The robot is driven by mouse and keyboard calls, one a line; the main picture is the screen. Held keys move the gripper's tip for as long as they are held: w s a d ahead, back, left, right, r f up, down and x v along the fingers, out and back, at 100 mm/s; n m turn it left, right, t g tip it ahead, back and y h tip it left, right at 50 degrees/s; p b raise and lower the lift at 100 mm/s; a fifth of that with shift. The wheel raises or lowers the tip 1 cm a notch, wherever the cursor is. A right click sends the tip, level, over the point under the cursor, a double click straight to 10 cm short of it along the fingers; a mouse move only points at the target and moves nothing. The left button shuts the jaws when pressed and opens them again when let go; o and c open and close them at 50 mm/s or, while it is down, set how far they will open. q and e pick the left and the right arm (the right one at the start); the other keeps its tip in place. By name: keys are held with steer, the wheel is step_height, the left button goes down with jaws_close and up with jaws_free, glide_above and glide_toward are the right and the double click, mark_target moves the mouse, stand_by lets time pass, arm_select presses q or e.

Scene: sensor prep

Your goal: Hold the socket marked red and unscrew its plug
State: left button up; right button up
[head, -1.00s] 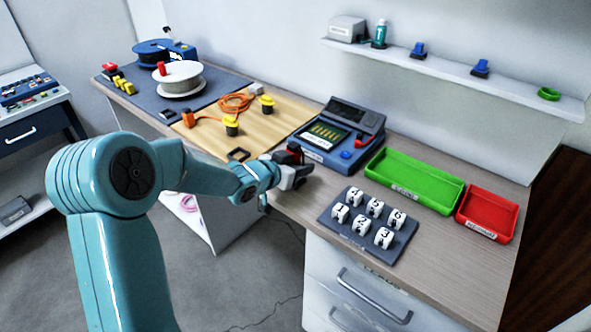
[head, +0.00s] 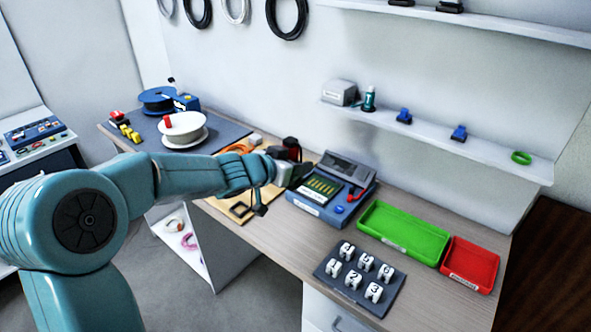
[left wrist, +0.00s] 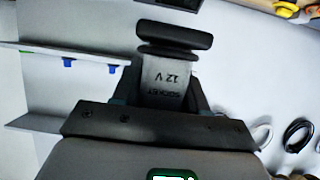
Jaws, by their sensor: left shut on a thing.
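My left gripper (head: 286,168) is shut on a dark socket (head: 291,147) with a little red on it, held above the bench near the tester. In the left wrist view the socket (left wrist: 166,74) stands between the fingers: a grey block with upside-down lettering, "12 V" legible, and a wide black top. I cannot tell from these views whether the black top is its plug. My right gripper is in neither view.
A blue tester (head: 322,190) stands just right of the gripper. Beyond it are a green tray (head: 402,231), a red tray (head: 470,265) and a numbered block rack (head: 360,272). A wooden board (head: 232,204) lies behind my arm. A shelf (head: 440,140) hangs above.

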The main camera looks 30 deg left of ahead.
arm_select(q)
steer(key=shift+r, duration=0.35)
steer(key=o, duration=0.4)
jaws_close()
steer(key=shift+s, duration=0.1)
